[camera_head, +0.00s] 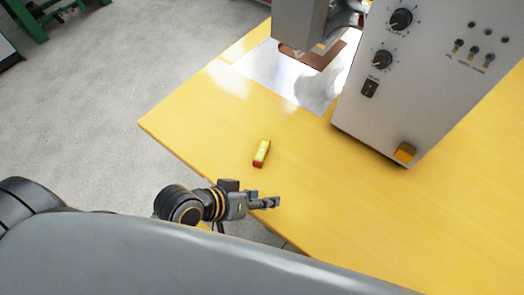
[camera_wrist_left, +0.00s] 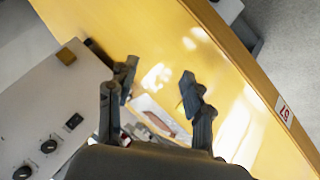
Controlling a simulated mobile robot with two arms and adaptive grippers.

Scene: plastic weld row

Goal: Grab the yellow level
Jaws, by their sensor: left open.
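The yellow level (camera_head: 262,153) is a small yellow bar with a red end, lying on the yellow table (camera_head: 215,118) near its edge. My left gripper (camera_head: 272,202) is just in front of the level in the head view, by the table's front edge, apart from it. In the left wrist view the two fingers of my left gripper (camera_wrist_left: 157,84) are spread apart with nothing between them. My right gripper is not in view.
A shiny metal plate (camera_head: 295,75) lies behind the level. The table around the level is clear.

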